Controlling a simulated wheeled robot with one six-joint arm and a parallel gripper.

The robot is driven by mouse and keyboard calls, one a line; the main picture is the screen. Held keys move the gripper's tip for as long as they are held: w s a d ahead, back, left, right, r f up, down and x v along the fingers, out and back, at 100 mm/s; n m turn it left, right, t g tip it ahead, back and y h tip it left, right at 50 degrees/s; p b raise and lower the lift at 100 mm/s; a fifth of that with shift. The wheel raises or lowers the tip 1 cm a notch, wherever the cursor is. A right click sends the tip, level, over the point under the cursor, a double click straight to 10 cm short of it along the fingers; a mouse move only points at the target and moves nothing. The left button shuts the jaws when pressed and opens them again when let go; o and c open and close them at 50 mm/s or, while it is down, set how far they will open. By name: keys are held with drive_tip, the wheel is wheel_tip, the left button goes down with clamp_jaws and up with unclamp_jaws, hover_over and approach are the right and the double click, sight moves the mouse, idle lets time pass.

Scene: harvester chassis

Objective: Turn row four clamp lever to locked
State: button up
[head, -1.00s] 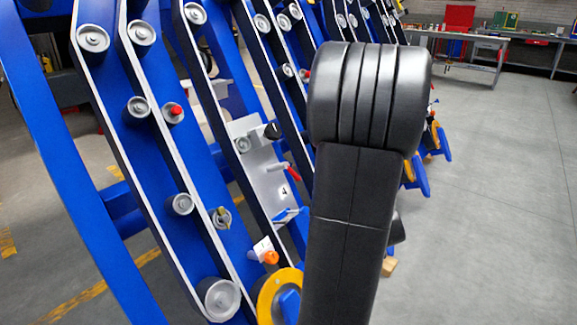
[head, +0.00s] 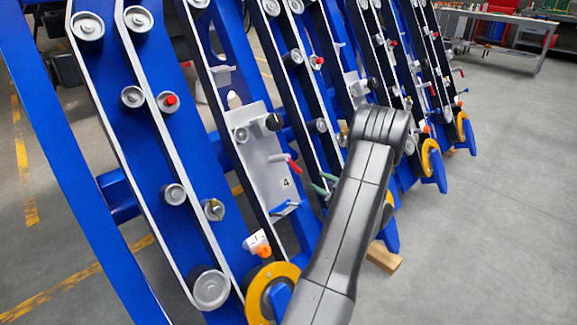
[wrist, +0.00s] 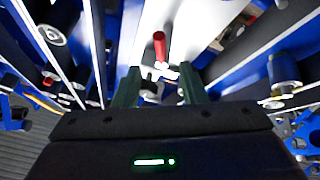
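The row four clamp lever (head: 294,165) has a red handle on a pale pivot. It sits on a light grey plate (head: 262,170) marked 4 and points down to the right. In the wrist view the red lever (wrist: 160,48) stands ahead, between the lines of my two fingers. My gripper (head: 322,184) shows dark green fingers just right of the plate. In the wrist view my gripper (wrist: 160,88) is open, with a clear gap between the fingers. The lever appears beyond the fingertips, not held.
A black knob (head: 273,122) is above the lever and a blue handle (head: 285,208) below it on the plate. An orange knob (head: 264,251) and yellow wheel (head: 258,289) are lower. Blue frames with rollers stand on both sides. The floor at right is clear.

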sight(299, 170)
drive_tip(key=b+x, duration=0.3)
drive_tip(key=x, duration=1)
drive_tip(key=shift+w+a, duration=0.1)
drive_tip(key=shift+a, duration=0.05)
clamp_jaws()
